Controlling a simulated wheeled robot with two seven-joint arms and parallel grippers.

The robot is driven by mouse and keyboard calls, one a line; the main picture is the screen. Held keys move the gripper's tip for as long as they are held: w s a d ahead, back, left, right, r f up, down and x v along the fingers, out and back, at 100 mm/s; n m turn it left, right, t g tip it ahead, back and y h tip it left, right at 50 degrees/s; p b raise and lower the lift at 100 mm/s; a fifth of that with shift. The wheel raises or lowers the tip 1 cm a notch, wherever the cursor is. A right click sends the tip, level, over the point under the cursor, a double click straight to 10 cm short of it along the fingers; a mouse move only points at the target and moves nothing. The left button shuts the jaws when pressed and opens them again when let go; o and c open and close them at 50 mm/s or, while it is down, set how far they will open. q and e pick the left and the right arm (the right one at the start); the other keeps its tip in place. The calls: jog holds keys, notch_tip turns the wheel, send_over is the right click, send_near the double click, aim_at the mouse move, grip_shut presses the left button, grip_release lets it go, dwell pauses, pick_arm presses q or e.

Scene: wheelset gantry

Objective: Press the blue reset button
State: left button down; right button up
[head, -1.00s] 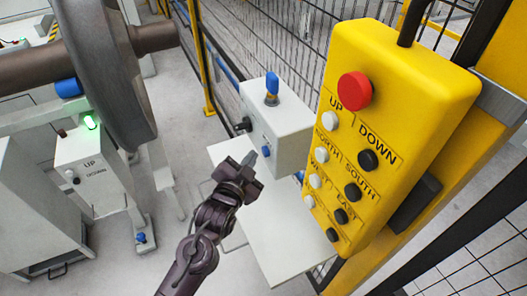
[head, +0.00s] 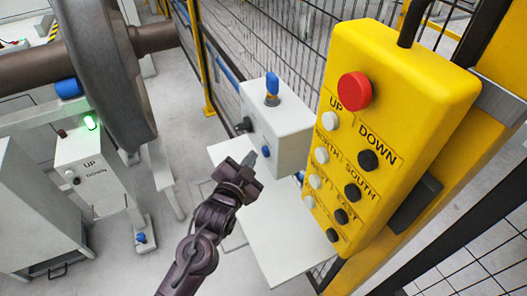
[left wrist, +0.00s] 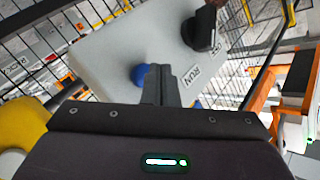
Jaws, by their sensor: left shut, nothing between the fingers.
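The blue reset button (head: 266,151) is on the front face of a white control box (head: 292,138), low on that face. My left gripper (head: 253,159) is shut and empty, with its tips right at the button, just left of it in the head view. In the left wrist view the blue button (left wrist: 140,75) shows just left of the shut fingertips (left wrist: 160,72), partly hidden behind them. I cannot tell whether the fingers touch it. A black switch (left wrist: 203,30) with a RUN label sits on the same face. My right gripper is not in view.
A yellow pendant (head: 395,130) with a red button and several black and white buttons stands close on the right. A blue-topped knob (head: 272,86) rises from the white box. A white shelf (head: 275,235) lies below. Mesh fencing (head: 270,45) is behind.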

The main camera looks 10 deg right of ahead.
pick_arm(q)
jog(key=shift+d, duration=0.1)
dwell(0.7)
jog(key=shift+w+d, duration=0.15)
jog(key=shift+d, duration=0.15)
jog(key=shift+w+d, duration=0.1)
jog(key=shift+d, duration=0.35)
dwell(1.6)
jog(key=shift+a+p, duration=0.1)
jog(key=shift+p, duration=0.2)
jog(key=shift+s+a+p, duration=0.3)
jog(key=shift+a+p, duration=0.1)
jog(key=shift+a, duration=0.35)
